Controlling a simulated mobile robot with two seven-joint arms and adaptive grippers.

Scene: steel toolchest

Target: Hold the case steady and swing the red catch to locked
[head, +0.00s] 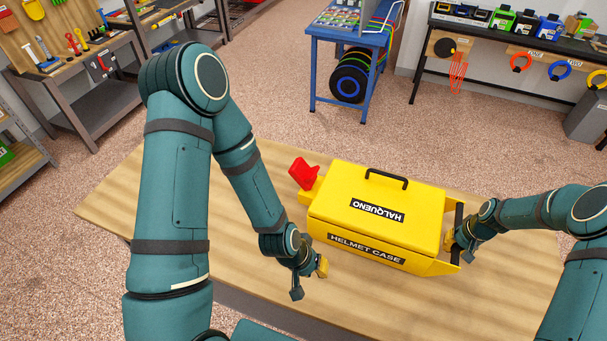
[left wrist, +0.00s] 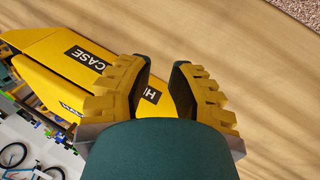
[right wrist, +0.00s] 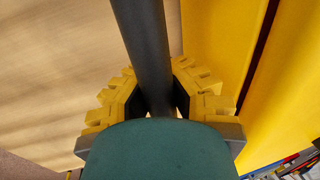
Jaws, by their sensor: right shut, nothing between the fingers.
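The yellow helmet case (head: 330,215) stands on the wooden bench with its lid down. The red catch (head: 303,173) sticks up from a yellow lug at the case's left end. A dark upright-framed bar handle (head: 458,232) is at the right end. My right gripper (head: 452,243) is shut at that bar and holds nothing; the bar (right wrist: 145,50) runs down the right wrist view in line with its fingers. My left gripper (head: 310,278) is open and empty, in front of the case's left front corner. The case (left wrist: 60,55) lies beyond its fingers; the catch is not visible there.
The wooden bench top (head: 150,205) is clear to the left of the case and in front of it. A black carry handle (head: 386,178) rises from the lid. A blue stand (head: 345,40) and a dark side table (head: 520,40) stand apart behind the bench.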

